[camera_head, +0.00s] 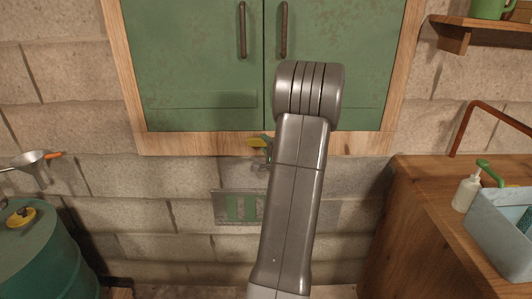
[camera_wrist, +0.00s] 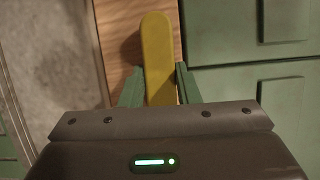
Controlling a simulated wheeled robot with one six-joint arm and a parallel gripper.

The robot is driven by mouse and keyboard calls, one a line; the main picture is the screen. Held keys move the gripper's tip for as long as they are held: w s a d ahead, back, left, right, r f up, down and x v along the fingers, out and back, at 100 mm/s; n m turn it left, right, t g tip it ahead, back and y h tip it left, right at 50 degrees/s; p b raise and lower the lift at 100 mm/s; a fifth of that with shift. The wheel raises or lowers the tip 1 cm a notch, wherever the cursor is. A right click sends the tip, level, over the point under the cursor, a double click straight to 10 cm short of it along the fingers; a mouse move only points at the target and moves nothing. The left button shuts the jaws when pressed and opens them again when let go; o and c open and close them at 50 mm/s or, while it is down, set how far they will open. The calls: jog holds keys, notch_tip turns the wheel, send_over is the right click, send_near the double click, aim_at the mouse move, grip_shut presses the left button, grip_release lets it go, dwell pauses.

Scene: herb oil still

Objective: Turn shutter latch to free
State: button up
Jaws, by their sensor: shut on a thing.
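The shutter latch (camera_head: 256,141) is a yellow bar on the wooden frame, just below the bottom edge of the green shutters (camera_head: 200,65). It lies roughly level, along the frame. In the wrist view the latch (camera_wrist: 157,40) runs lengthwise between the two green fingers of my gripper (camera_wrist: 160,72), parallel to the shutter edge and over the wood. My gripper is shut on the latch. Its near end is hidden by the gripper body. In the head view my arm covers most of the gripper and part of the right shutter.
The shutters have two dark handles (camera_head: 242,30). A grey plate with green strips (camera_head: 240,207) is on the block wall below. A green drum (camera_head: 45,260) stands left. A wooden cabinet (camera_head: 400,200) stands right, with a white bottle (camera_head: 467,192) and blue-grey bin (camera_head: 497,235).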

jog(key=shift+b, duration=0.45)
jog(key=o, duration=1)
jog(key=b+v, duration=0.2)
jog(key=v, duration=1.2)
jog(key=shift+r, duration=0.1)
jog(key=shift+w, duration=0.2)
jog(key=p+x, duration=0.2)
jog(key=x, duration=1.1)
jog(key=shift+w+a, duration=0.2)
jog(key=shift+w, duration=0.05)
jog(key=shift+s, duration=0.1)
